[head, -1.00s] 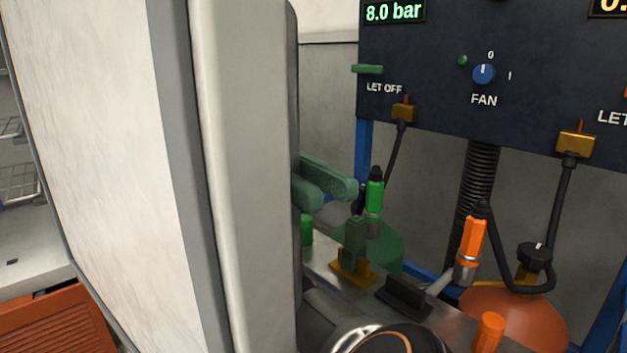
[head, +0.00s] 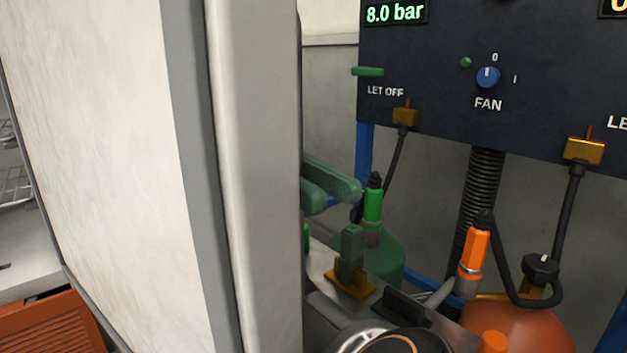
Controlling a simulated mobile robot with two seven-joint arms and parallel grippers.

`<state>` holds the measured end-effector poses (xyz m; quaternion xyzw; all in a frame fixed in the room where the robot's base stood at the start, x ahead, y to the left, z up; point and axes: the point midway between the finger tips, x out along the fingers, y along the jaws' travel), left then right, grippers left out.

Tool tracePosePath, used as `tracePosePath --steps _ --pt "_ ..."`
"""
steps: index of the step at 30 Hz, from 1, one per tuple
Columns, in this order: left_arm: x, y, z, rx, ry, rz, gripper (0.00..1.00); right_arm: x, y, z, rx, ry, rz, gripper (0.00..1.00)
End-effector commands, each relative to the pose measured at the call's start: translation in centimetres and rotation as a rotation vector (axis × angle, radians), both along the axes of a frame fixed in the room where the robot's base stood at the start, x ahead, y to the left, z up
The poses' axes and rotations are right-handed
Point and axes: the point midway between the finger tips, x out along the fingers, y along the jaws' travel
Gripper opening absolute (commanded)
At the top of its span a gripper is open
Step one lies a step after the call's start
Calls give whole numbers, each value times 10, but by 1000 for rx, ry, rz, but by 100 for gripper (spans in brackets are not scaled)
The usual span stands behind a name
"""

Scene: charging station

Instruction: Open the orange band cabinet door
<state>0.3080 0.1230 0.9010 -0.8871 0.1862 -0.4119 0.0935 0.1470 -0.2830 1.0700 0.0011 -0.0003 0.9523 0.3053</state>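A large pale door panel (head: 90,130) with a grey edge strip (head: 190,160) and a thick rounded light-grey edge (head: 255,170) stands upright and fills the left half of the head view. I take it to be the cabinet door, but no orange band shows on the visible part. My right arm (head: 378,342), a dark round joint with an orange ring, shows at the bottom centre. A grey link runs from it up and left behind the door's edge. The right gripper's fingertips are hidden there, so its opening and any contact cannot be told. My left gripper is not in view.
Right of the door edge are a green clamp arm (head: 332,182), a green cylinder (head: 385,258), an orange cylinder (head: 530,325) and hoses under a dark control panel (head: 440,70). An orange louvred front (head: 50,325) and wire shelves (head: 15,185) are at left.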

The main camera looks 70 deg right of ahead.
Motion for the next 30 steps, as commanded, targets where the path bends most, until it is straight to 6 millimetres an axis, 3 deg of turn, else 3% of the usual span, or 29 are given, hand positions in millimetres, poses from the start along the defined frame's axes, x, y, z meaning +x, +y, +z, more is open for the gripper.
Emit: tracePosePath --steps 1,7,17,30 --pt "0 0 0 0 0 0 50 -1 0 0 -1 -3 0 29" --pt "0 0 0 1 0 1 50 0 0 0 -1 -2 0 51" --pt "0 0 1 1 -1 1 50 3 -2 0 0 0 0 52" --pt "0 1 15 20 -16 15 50 51 -37 2 2 -1 0 52"
